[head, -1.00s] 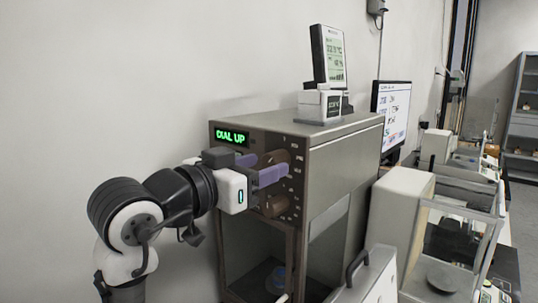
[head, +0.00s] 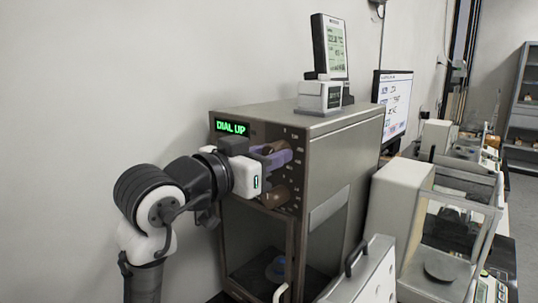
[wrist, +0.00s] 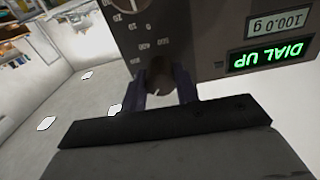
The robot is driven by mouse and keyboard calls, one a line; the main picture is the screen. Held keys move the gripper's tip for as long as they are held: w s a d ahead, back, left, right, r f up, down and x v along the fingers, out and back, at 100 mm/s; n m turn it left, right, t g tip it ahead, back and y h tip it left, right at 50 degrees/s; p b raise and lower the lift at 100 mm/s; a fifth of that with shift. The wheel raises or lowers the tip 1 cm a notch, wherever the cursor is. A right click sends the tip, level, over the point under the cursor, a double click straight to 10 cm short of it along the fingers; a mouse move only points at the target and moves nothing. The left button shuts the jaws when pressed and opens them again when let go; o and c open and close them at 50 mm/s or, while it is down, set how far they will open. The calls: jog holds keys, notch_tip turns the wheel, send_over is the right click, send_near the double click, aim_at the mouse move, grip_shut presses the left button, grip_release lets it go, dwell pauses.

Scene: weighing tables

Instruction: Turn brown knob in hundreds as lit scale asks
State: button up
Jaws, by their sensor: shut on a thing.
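The lit scale is a tall grey weighing cabinet (head: 345,150). Its green display (head: 230,127) reads "DIAL UP", and it shows upside down in the wrist view (wrist: 270,54). Beside it there a pale readout (wrist: 279,24) shows 100.0 g. The upper brown knob (head: 273,146) on the front panel is between the purple fingers of my gripper (head: 274,157). In the wrist view my gripper (wrist: 161,82) is shut on this brown knob (wrist: 159,72), with dial numbers such as 200 and 400 around it. A lower brown knob (head: 274,197) is below my fingers.
A small display unit (head: 322,95) stands on the cabinet top. A monitor (head: 392,105) and another glass-sided balance (head: 445,235) stand to the right. A grey panel with a handle (head: 362,270) is in front. Bare wall lies to the left.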

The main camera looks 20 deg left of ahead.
jog(key=m+b, duration=0.3)
jog(key=m, duration=0.1)
jog(key=shift+f, duration=0.1)
jog(key=shift+m+b, duration=0.85)
jog(key=shift+m, duration=0.95)
jog(key=o, duration=1)
jog(key=shift+s+a, duration=0.1)
jog(key=b+v, duration=0.3)
jog(key=v, duration=1)
jog(key=shift+s+r, duration=0.2)
jog(key=shift+s, duration=0.1)
